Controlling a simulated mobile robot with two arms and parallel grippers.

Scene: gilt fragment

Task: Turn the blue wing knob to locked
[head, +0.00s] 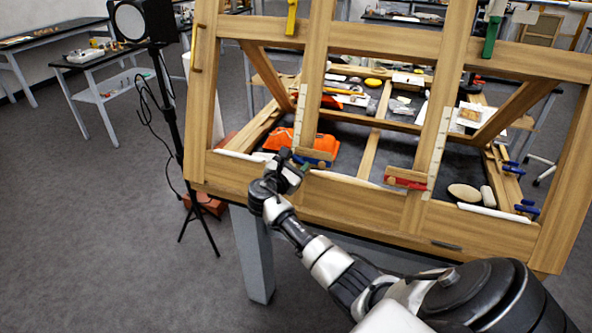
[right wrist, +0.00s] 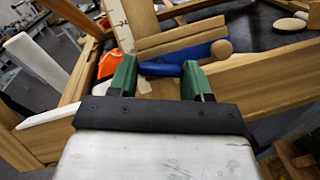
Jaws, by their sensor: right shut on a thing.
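The blue wing knob (right wrist: 161,69) is a short blue bar lying between the green fingertips of my right gripper (right wrist: 158,76) in the right wrist view. The gripper is shut on it. Just beyond it is a blue plate (right wrist: 196,52) with a round wooden end (right wrist: 222,48). In the head view, blue (head: 314,154) shows at the lower rail of the wooden frame, beside my right gripper (head: 300,170), which partly hides the knob. I cannot read any locked mark. My left gripper is not in view.
The tilted wooden frame (head: 240,172) fills the middle and right. A red latch (head: 405,179) sits on its lower rail, with blue clamps (head: 527,208) at the right. An orange cloth (head: 300,137) lies behind. A black lamp stand (head: 172,110) stands left, near open floor.

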